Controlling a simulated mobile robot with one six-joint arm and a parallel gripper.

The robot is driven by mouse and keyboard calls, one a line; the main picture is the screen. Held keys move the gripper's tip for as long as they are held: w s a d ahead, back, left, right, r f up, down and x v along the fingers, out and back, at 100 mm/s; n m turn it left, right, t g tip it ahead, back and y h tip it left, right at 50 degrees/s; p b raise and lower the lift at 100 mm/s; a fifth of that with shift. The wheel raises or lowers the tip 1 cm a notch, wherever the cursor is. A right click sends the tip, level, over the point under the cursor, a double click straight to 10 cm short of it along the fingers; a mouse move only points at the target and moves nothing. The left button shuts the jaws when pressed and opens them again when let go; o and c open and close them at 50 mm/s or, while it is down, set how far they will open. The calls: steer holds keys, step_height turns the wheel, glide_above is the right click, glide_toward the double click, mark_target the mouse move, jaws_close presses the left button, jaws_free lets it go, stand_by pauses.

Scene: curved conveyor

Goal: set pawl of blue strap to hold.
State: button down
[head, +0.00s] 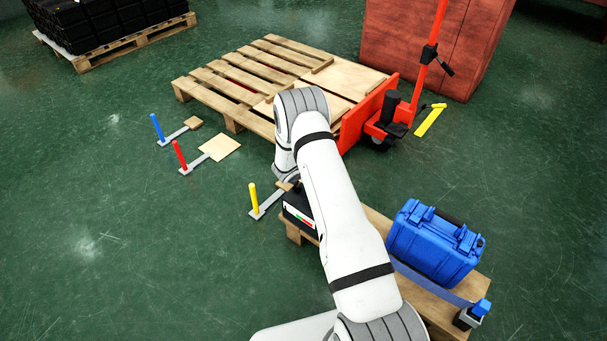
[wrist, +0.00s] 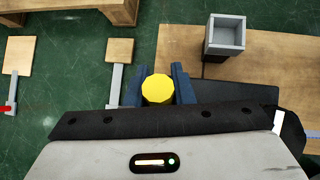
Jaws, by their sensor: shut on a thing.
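The blue strap (head: 432,283) runs along the near side of the blue case (head: 435,243) to a small grey and black holder with a blue block (head: 481,307) at the pallet's right end. This blue block is probably the pawl; its exact setting cannot be told. My gripper (wrist: 158,90) is far left of it, by the pallet's left end. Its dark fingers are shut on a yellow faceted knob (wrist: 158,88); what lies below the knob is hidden. My arm hides the fingers in the head view.
A pallet (head: 437,315) bears the case. An open-topped grey box (wrist: 226,37) shows in the wrist view. Blue (head: 158,128), red (head: 179,155) and yellow (head: 254,198) posts stand on the floor. An orange pallet jack (head: 365,115) stands behind.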

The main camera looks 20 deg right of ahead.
steer(key=shift+d+r, duration=0.1)
steer(key=shift+d, duration=0.05)
steer(key=c, duration=1.3)
jaws_free()
steer(key=shift+s, duration=0.1)
steer(key=shift+o, duration=0.2)
steer(key=p+v, duration=0.1)
steer(key=v, duration=0.7)
steer(key=shift+p, duration=0.35)
